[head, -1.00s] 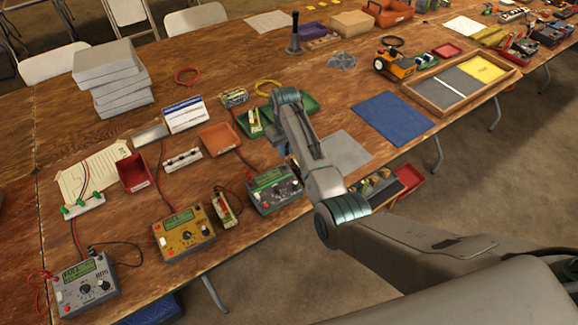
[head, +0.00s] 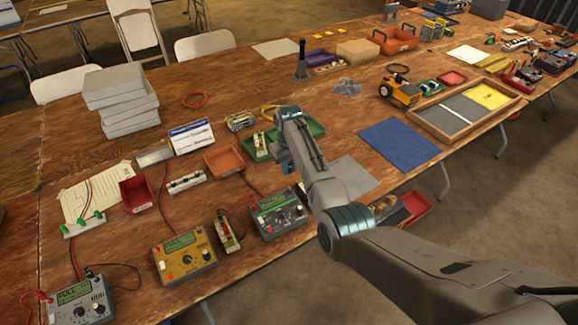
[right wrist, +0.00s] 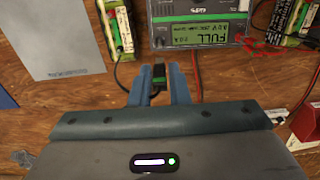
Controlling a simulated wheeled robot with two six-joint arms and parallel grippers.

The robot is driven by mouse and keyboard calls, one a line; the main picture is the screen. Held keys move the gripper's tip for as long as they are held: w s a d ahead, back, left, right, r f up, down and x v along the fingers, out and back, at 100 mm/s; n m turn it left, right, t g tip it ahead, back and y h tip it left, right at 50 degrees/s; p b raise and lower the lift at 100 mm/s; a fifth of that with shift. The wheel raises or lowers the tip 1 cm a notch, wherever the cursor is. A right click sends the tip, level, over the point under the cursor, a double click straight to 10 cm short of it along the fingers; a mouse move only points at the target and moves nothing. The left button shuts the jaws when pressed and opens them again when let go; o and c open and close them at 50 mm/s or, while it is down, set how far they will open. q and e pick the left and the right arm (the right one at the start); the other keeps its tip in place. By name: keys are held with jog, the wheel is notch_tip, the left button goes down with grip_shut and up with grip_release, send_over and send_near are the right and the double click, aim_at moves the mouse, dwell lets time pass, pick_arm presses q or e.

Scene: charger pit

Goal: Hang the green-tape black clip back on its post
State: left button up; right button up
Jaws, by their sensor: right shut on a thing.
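In the head view, my right gripper (head: 281,163) points down just behind the green-faced charger (head: 278,213), and the arm hides the clip there. The charger reads FULL and also shows in the right wrist view (right wrist: 205,12), just beyond the fingertips. A small dark post (right wrist: 159,41) stands at its edge, in line with the clip and apart from it. My left gripper is not in view.
A red lead runs past the orange tray (head: 223,160) to the charger. A yellow charger (head: 184,256) and a grey charger (head: 80,299) stand to the left. A battery pack (head: 228,232) stands beside the green-faced charger. The blue mat (head: 399,143) is bare.

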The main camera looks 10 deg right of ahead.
jog(key=shift+f+b, duration=1.75)
jog(key=shift+f, duration=1.65)
jog(key=shift+p, duration=0.3)
jog(key=shift+f+p, duration=0.15)
jog(key=shift+p, duration=0.2)
jog(key=o, duration=0.8)
jog(key=shift+o, duration=0.2)
jog(key=shift+o, duration=1)
